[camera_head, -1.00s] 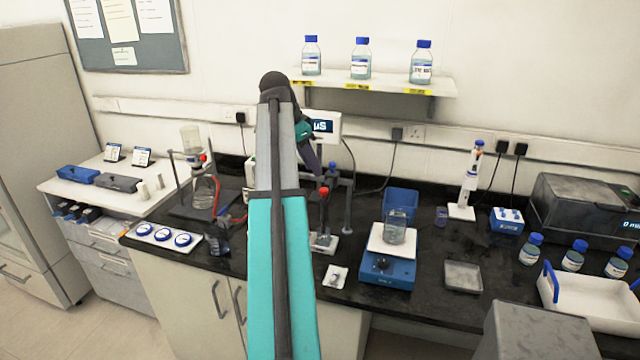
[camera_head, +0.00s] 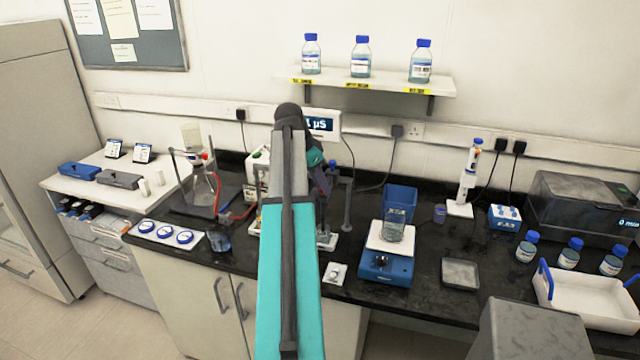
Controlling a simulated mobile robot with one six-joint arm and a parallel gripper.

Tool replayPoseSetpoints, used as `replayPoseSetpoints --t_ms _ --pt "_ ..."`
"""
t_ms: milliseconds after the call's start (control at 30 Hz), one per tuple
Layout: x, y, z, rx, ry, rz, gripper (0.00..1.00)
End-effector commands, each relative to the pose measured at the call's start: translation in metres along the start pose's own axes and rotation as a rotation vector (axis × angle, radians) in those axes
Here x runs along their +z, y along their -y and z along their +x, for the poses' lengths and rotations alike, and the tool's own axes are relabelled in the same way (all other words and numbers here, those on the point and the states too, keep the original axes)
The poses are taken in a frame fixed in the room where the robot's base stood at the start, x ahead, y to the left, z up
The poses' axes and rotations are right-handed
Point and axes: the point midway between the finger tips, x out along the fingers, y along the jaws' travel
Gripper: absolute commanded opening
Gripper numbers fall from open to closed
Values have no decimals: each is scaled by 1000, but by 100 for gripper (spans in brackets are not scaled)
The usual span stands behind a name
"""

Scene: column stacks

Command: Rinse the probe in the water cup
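My teal and grey arm crosses the middle of the view. Its wrist (camera_head: 317,162) bends down behind it, in front of the meter with a µS display (camera_head: 321,124). My gripper is mostly hidden low behind the arm, against dark stand parts, and its fingers cannot be made out. I cannot pick out the probe or say whether it is held. No water cup can be surely told; a glass beaker (camera_head: 392,231) stands on the white top of a blue device (camera_head: 386,268) to the right.
A stand post (camera_head: 347,205) rises just right of my wrist. A glass flask with red tubing (camera_head: 203,190) stands to the left. A shallow grey tray (camera_head: 460,274) and a white blue-handled tray (camera_head: 590,302) lie right.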

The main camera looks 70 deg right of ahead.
Motion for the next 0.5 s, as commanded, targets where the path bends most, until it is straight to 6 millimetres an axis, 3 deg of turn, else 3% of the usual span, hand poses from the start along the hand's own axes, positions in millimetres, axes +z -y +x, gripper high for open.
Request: replayPoseSetpoints --t_ms 200,400,500 --pt "0 0 0 0 0 0 29" --pt "0 0 0 0 0 0 0" --pt "0 0 0 1 0 0 0"
